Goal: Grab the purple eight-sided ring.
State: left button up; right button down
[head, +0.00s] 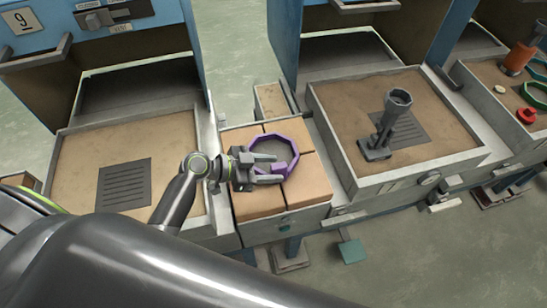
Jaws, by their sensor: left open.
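The purple eight-sided ring (292,148) lies flat on the tan tiled top of a small stand in the middle of the head view. My left gripper (279,169) reaches in from the left over the near side of the ring. It is open, and a purple part of the ring shows between its two fingers. The fingers hide some of the ring's left and near rim. I cannot tell whether they touch it. My right gripper is out of view.
The tiled stand (305,196) sits between two sand-coloured trays. The right tray (341,107) holds a grey stand with an upright tube (391,112). The left tray (78,164) has a dark slotted plate (124,184). Orange, red and green parts lie at far right.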

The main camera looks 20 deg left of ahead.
aim_at(285, 167)
pick_arm(q)
jog(key=x, duration=0.3)
jog(key=p+x, duration=0.1)
jog(key=shift+w+d+r, duration=0.2)
jog(key=shift+d+r, duration=0.05)
grip_shut()
